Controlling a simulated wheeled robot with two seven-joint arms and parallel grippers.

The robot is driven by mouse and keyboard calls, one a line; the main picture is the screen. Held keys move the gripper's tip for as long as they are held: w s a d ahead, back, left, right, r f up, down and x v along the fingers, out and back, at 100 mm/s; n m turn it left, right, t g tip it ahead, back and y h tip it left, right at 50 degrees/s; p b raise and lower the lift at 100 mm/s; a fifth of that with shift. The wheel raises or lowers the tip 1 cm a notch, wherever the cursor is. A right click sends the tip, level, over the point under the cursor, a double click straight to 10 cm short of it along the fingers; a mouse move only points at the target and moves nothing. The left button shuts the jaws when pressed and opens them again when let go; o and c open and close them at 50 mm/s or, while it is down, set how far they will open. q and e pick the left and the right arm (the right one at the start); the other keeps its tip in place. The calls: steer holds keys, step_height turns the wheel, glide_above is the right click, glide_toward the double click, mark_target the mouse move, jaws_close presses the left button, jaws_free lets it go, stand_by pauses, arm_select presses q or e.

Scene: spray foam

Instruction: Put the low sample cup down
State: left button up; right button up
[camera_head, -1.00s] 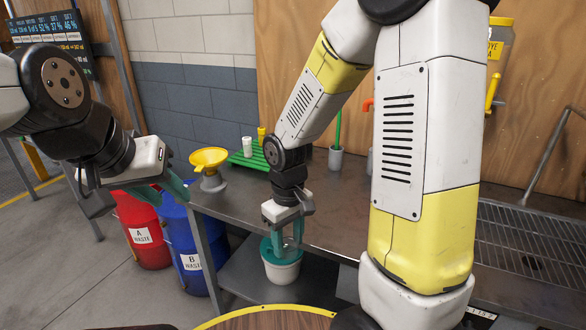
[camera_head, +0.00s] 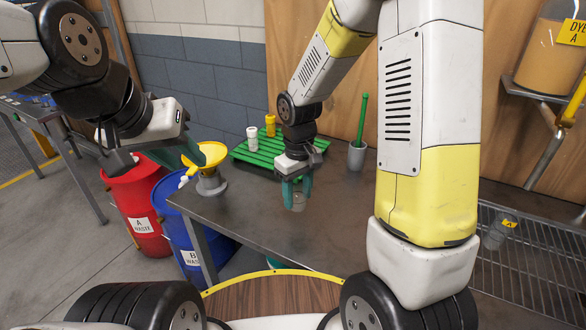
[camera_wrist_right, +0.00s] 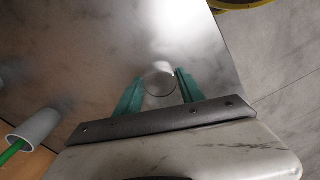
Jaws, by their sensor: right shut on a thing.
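The low sample cup (camera_head: 298,202) is a small clear cup between the teal fingers of my right gripper (camera_head: 296,190). In the right wrist view the cup's round rim (camera_wrist_right: 160,83) shows between the two fingers of the right gripper (camera_wrist_right: 158,88), which is shut on it. The cup is over the grey metal bench (camera_head: 262,208), near its front edge. I cannot tell whether its base touches the bench top. My left gripper (camera_head: 160,162) is open and empty, in front of the yellow funnel.
A yellow funnel on a grey stand (camera_head: 210,182) is at the bench's left end. A green rack (camera_head: 262,150) with white and yellow containers is behind. A grey cup with a green stick (camera_head: 357,155) stands back right. Waste drums (camera_head: 138,205) are left. A wire rack (camera_head: 535,260) is right.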

steer(key=w, duration=0.6)
steer(key=w+f, duration=0.1)
steer(key=w, duration=0.2)
steer(key=shift+w+a, duration=0.15)
steer(key=shift+w, duration=0.25)
steer(key=shift+f, duration=1.75)
steer(key=shift+f, duration=0.1)
steer(key=o, duration=1.3)
